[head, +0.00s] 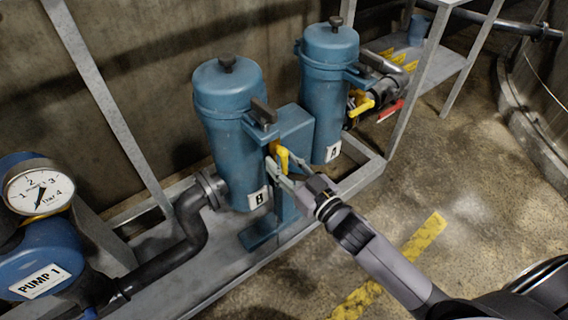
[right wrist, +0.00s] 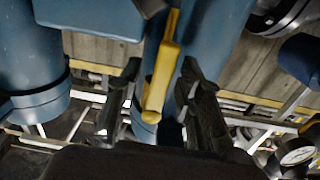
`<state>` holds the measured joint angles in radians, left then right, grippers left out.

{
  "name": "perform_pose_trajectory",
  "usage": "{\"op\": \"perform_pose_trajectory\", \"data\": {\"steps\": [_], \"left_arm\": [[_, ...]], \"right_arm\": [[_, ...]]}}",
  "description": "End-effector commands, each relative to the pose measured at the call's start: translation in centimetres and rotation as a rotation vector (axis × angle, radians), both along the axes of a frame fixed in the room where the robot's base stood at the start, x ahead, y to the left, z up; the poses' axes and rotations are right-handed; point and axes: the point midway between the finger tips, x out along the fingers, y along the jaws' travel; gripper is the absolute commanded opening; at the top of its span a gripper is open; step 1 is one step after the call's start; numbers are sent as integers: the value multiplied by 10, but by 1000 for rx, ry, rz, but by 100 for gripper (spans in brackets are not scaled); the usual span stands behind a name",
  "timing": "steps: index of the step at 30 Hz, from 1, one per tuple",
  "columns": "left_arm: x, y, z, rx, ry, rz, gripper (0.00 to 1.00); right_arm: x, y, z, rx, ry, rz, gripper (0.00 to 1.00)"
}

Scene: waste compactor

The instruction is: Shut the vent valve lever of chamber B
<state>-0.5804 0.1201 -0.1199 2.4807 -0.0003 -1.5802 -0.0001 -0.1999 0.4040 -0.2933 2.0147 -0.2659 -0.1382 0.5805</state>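Chamber B is the nearer blue canister (head: 228,125), with a "B" label (head: 258,197) low on its side. Its yellow vent valve lever (head: 279,155) hangs downward on the right side of the canister, below a dark handle. My right gripper (head: 284,172) is at this lever. In the right wrist view the yellow lever (right wrist: 161,80) runs down between the two dark fingers of my right gripper (right wrist: 162,70). The fingers are apart, with a visible gap on each side of the lever. My left gripper is not in view.
Chamber A (head: 328,95) stands behind to the right, with its own yellow lever (head: 361,104) and a red handle (head: 390,110). A grey frame post (head: 415,85) rises right of it. Pump 1 (head: 40,265) and its gauge (head: 40,188) are at left. The floor at right is open.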

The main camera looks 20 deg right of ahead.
Motion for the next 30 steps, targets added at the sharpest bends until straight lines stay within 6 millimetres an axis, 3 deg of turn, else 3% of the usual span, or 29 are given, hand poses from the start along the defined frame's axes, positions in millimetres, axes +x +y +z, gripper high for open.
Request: {"op": "perform_pose_trajectory", "data": {"steps": [5,20,30], "left_arm": [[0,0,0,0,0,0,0],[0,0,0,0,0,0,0],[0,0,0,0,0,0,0]], "right_arm": [[0,0,0,0,0,0,33],[0,0,0,0,-1,0,0],[0,0,0,0,-1,0,0]]}}
